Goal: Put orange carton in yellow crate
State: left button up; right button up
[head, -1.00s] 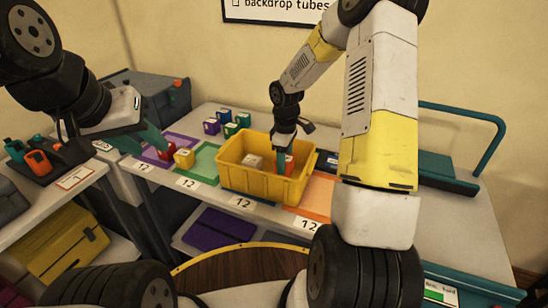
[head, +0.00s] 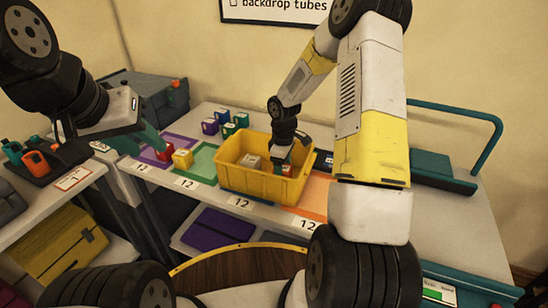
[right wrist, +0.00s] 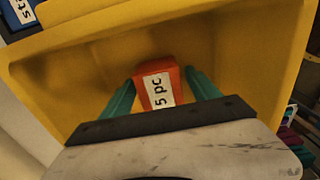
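The yellow crate (head: 250,184) stands on the table. Its wall fills much of the right wrist view (right wrist: 232,60). The orange carton (right wrist: 154,74), with a white "5 pc" label, is inside the crate, and a bit of it shows in the head view (head: 287,170). My right gripper (right wrist: 160,78) reaches into the crate with its teal fingers spread on either side of the carton. It looks open, with a slim gap at the right finger. My left gripper (head: 153,138) is over the table's left part, close to a red carton; its finger gap is hidden.
A pale carton (head: 250,161) lies in the crate. The red carton (head: 165,154) and a yellow carton (head: 182,158) stand by the purple and green mats. Several small cartons (head: 228,128) stand behind. A teal rail (head: 470,118) edges the right side.

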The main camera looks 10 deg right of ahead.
jog(key=shift+r, duration=0.1)
notch_tip(320, 180, up, 12)
jog(key=s+r+m+t, duration=0.3)
jog(key=s+r+m, duration=0.2)
jog(key=s+r, duration=0.8)
jog(key=s+a+r+m+t+y, duration=0.2)
jog(key=s+r+m, duration=0.4)
jog(key=s, duration=0.5)
jog(key=shift+a+r+t, duration=0.25)
jog(key=shift+r+t, duration=0.2)
jog(key=shift+t, duration=0.15)
